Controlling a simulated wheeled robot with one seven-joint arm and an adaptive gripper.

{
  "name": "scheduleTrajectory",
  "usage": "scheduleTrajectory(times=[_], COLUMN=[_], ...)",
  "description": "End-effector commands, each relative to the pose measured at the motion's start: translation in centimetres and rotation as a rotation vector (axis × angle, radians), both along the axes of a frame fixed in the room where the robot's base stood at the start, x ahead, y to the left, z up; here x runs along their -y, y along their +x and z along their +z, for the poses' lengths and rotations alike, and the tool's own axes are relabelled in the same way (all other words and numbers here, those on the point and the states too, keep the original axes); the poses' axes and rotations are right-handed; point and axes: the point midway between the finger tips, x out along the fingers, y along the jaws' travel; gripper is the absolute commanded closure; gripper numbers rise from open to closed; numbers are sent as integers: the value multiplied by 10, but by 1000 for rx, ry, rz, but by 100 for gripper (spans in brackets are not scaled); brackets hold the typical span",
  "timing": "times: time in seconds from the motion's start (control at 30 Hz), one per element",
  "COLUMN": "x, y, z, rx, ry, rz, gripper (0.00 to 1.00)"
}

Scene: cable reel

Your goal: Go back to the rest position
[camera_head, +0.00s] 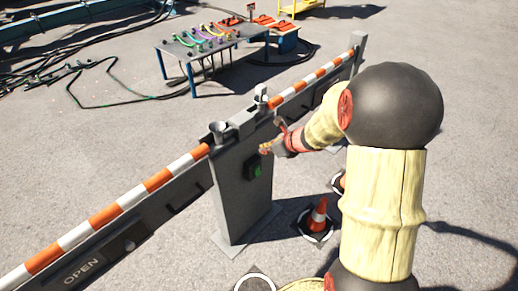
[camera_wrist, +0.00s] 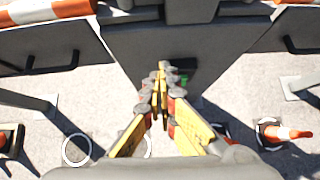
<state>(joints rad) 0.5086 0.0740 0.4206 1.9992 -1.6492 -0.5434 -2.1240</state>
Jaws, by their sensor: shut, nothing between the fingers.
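My gripper (camera_head: 268,149) is at the end of my arm, in front of the grey barrier post (camera_head: 238,200). In the wrist view my gripper (camera_wrist: 161,95) has its yellow fingers drawn together with nothing between them. A green button (camera_head: 257,169) in a dark box is on the post's face, just below and left of the fingertips in the head view. In the wrist view the green button (camera_wrist: 184,79) is partly hidden behind the fingers. I cannot tell whether the fingers touch the post.
An orange-and-white striped barrier (camera_head: 130,205) runs across the scene, with "OPEN" on its panel. Traffic cones (camera_head: 318,216) stand on the ground near the post. A table (camera_head: 208,52) with coloured cables stands behind the barrier. Black cables (camera_head: 110,88) lie on the pavement at left.

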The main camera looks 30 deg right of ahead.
Motion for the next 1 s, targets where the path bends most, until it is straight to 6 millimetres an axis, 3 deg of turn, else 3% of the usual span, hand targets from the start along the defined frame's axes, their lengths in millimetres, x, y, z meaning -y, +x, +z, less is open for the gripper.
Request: scheduleTrajectory(times=[0.13,0.4,0.57,0.67,0.8,0.9,1.0], x=[4,4,18,46,94,120,130], y=[-9,-12,-12,-15,-38,-65,-98], z=[10,12,8,0,-7,5,23], rx=[-1,-4,-47,-89,-111,-71,0], ry=[-2,8,87,196,404,571,761], rz=[0,-9,-166,-448,-970,-1350,-1719], gripper=[100,100,100,100,100,100,100])
